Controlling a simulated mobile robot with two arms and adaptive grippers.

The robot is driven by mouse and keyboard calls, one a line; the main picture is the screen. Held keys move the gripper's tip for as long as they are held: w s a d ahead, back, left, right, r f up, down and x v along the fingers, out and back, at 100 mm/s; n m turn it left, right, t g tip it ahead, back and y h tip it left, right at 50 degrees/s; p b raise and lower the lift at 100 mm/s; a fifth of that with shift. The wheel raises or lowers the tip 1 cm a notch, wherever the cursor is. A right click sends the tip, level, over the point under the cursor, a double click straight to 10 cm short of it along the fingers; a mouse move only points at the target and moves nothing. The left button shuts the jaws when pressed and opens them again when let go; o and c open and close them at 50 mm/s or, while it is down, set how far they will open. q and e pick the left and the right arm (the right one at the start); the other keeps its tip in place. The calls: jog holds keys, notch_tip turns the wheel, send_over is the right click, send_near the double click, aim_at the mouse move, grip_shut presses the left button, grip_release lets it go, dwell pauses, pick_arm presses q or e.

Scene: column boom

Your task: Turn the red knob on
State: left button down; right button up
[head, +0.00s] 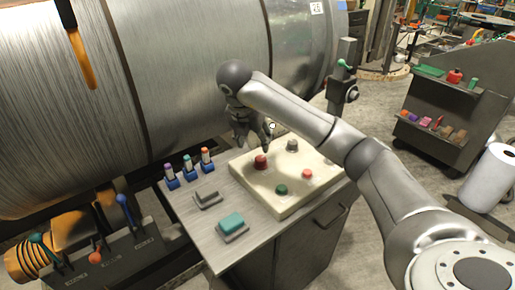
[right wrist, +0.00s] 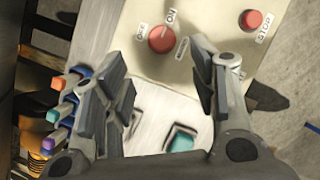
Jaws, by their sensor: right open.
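The red knob (head: 261,161) sits on the cream control panel (head: 290,204) on top of the grey cabinet. In the right wrist view the red knob (right wrist: 162,39) lies between OFF and ON labels, beyond the fingertips. I cannot tell for sure which label its pointer faces. My right gripper (head: 254,143) is open and empty, pointing down close above the red knob. In the right wrist view the open fingers (right wrist: 160,78) stand to either side, apart from the knob. My left gripper is not in view.
A red STOP button (right wrist: 251,19), a green button (head: 281,189) and a dark knob (head: 292,145) share the panel. Grey (head: 207,199) and teal (head: 232,223) rocker-like blocks and several coloured toggles (head: 188,166) sit to the left. A large metal cylinder (head: 190,70) rises behind.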

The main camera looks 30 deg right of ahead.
jog(key=shift+v, duration=0.85)
jog(key=shift+d, duration=0.1)
